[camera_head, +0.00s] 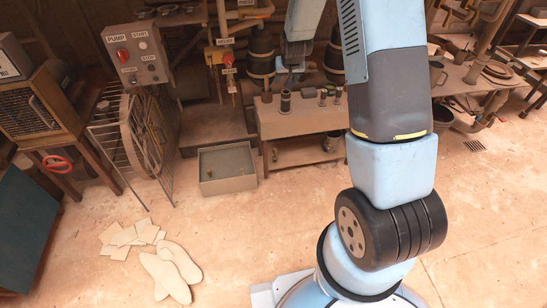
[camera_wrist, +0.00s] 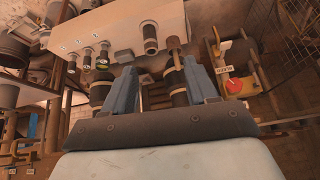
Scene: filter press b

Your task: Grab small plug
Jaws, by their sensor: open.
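My gripper (camera_wrist: 161,78) is open and empty, its two blue-grey fingers spread apart. In the head view my gripper (camera_head: 291,76) hangs just behind the bench-top parts, partly hidden by my arm. Several small fittings stand in a row on the bench top. The tallest is a dark ringed cylinder (camera_head: 285,101), which shows in the wrist view (camera_wrist: 150,38). Beside it is a brown-topped fitting (camera_wrist: 175,46). Shorter dark fittings (camera_wrist: 103,57) stand farther left in the wrist view. I cannot tell which one is the small plug. My gripper touches none of them visibly.
The bench (camera_head: 300,122) has pipes and dark tanks (camera_head: 261,56) behind it. A grey open bin (camera_head: 228,181) is on the floor at its left. A red valve handle (camera_wrist: 236,86) is right of my gripper in the wrist view.

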